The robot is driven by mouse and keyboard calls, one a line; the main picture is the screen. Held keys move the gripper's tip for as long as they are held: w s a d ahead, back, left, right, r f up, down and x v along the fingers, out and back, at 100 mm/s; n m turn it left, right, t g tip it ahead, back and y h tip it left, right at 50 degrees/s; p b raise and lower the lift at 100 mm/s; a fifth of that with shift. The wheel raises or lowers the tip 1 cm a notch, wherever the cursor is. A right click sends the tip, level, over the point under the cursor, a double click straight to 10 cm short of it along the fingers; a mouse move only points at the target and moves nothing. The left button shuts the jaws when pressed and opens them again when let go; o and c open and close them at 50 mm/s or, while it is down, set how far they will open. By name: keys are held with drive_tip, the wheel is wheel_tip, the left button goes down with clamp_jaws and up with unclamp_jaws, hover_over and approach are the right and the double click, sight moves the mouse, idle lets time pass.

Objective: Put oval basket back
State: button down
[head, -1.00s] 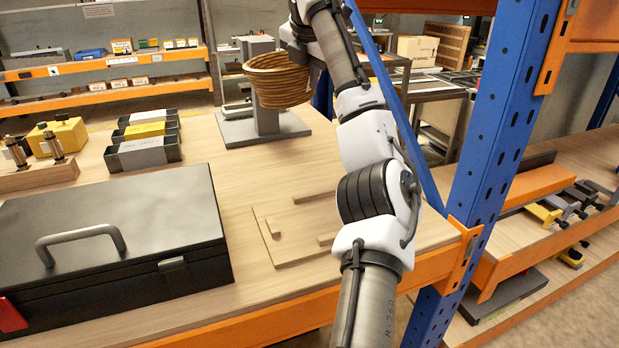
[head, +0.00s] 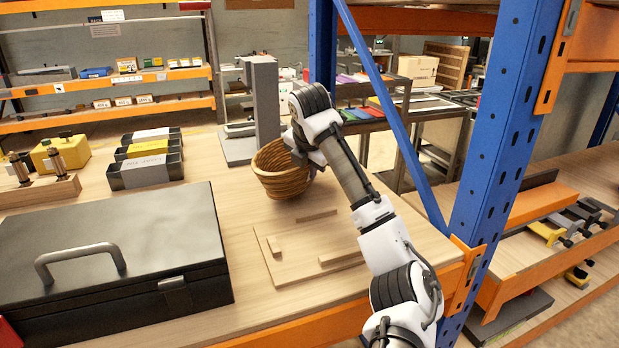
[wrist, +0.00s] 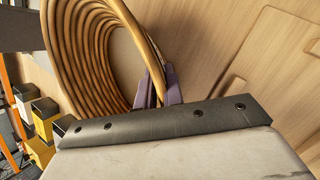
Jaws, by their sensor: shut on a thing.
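The oval basket (head: 282,172) is a brown wicker bowl, a little tilted, low over the wooden table behind the low wooden board. I cannot tell whether its base touches the table. My gripper (wrist: 158,90) is shut on the basket's rim at its right side; the basket's ribbed wall (wrist: 88,50) fills the upper left of the wrist view. In the head view my arm's end hides the fingers and the basket's right edge. The wooden board (head: 290,268) with raised strips lies in front of the basket, bare.
A grey stand (head: 265,110) rises behind the basket. A black toolbox (head: 110,255) fills the table's left front, with labelled bins (head: 145,172) behind it. A blue rack post (head: 495,150) and diagonal brace stand right of my arm.

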drive_tip(key=shift+f, duration=1.35)
drive_tip(key=shift+f, duration=0.1)
drive_tip(key=c, duration=1.5)
unclamp_jaws()
drive_tip(key=shift+r, duration=0.2)
drive_tip(key=b+v, duration=0.1)
drive_tip(key=v, duration=1)
drive_tip(key=shift+s+r, duration=0.25)
drive_tip(key=shift+r, duration=0.05)
